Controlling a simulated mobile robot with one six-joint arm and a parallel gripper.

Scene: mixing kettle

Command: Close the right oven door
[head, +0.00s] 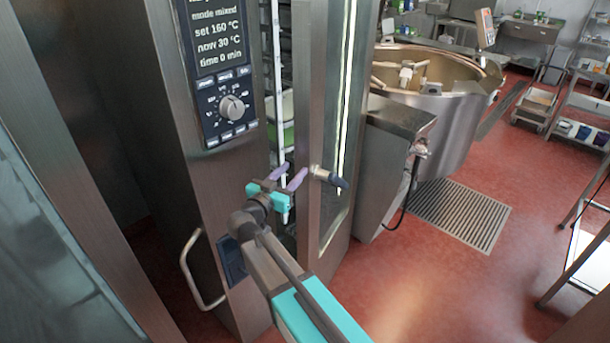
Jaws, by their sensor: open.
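The oven door (313,110) is a tall steel frame with a long glass pane, standing ajar right of the oven's control panel (215,70). Rack rails and a green-and-white tray show in the gap between panel and door. The door handle (330,178) has a metal hub and a dark grip pointing right. My gripper (288,177) has purple fingers and teal parts. It is open and empty, just left of the handle and in front of the gap. Whether a fingertip touches the door cannot be told.
A bent metal bar handle (188,270) sticks out low on the left. A steel box unit (395,140) and a large mixing kettle (425,115) stand right of the door. A floor grate (460,212) lies before the kettle. Red floor (440,280) is clear at the lower right.

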